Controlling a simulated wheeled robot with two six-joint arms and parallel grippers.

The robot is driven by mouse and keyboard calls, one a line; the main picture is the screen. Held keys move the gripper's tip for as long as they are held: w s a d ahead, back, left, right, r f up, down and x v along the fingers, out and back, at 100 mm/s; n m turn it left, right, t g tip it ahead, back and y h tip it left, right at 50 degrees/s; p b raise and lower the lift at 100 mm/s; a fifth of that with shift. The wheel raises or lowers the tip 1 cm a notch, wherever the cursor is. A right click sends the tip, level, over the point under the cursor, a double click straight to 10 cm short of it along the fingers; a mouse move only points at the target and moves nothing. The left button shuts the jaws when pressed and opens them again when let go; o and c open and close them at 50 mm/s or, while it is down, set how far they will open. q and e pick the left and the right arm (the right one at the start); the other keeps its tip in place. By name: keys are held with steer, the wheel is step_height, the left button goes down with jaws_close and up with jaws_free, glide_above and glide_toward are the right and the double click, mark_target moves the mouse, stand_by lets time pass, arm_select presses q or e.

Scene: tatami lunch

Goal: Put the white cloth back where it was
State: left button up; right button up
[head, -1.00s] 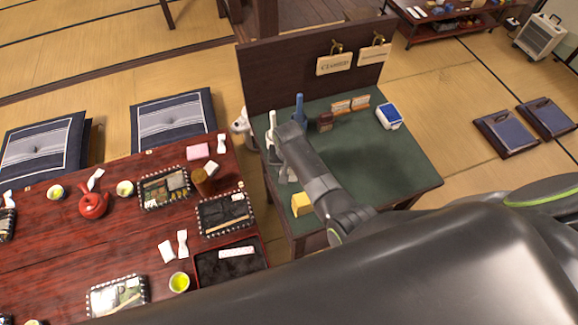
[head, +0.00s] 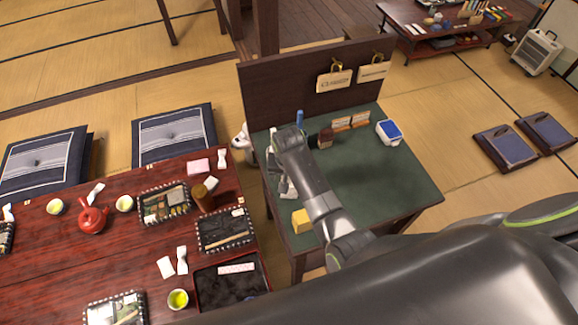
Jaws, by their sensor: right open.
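My right gripper (head: 285,183) hangs down over the left part of the green-topped table (head: 375,185), below the bent end of my right arm. It is open; its fingers are small and partly hidden by the arm. Pale grey-white shapes show around the fingers, and I cannot tell whether any of them is cloth. I cannot tell which white thing is the white cloth. My left gripper is not in view.
A yellow block (head: 301,221) lies at the green table's front left. A blue bottle (head: 299,119), a dark brush-like block (head: 325,138), card holders (head: 350,123) and a blue-white box (head: 389,132) stand toward the back. A dark panel (head: 290,92) rises behind. The right half is clear.

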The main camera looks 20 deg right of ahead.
step_height(320, 180, up, 7)
steer(key=shift+s+a, duration=0.15)
steer(key=shift+s, duration=0.25)
steer(key=shift+f, duration=0.15)
steer(key=s+d+f+t, duration=0.1)
steer(key=s+d+f, duration=0.1)
steer(key=s+d, duration=1)
steer(key=s+d+r+n+t+h, duration=0.1)
steer(key=s+d+r+n, duration=0.15)
steer(key=s, duration=0.55)
steer(key=s+d+r+n, duration=0.1)
steer(key=s+r, duration=0.2)
steer(key=s, duration=0.5)
step_height(320, 180, down, 30)
steer(key=d+r+g+b, duration=0.1)
steer(key=d+b, duration=0.1)
steer(key=b, duration=0.3)
steer(key=s+a+f+g+b, duration=0.1)
steer(key=s+f+b, duration=0.1)
steer(key=s+f, duration=1.3)
step_height(320, 180, down, 4)
steer(key=shift+a+r+b, duration=0.1)
steer(key=shift+a+b, duration=0.15)
steer(key=shift+b, duration=0.15)
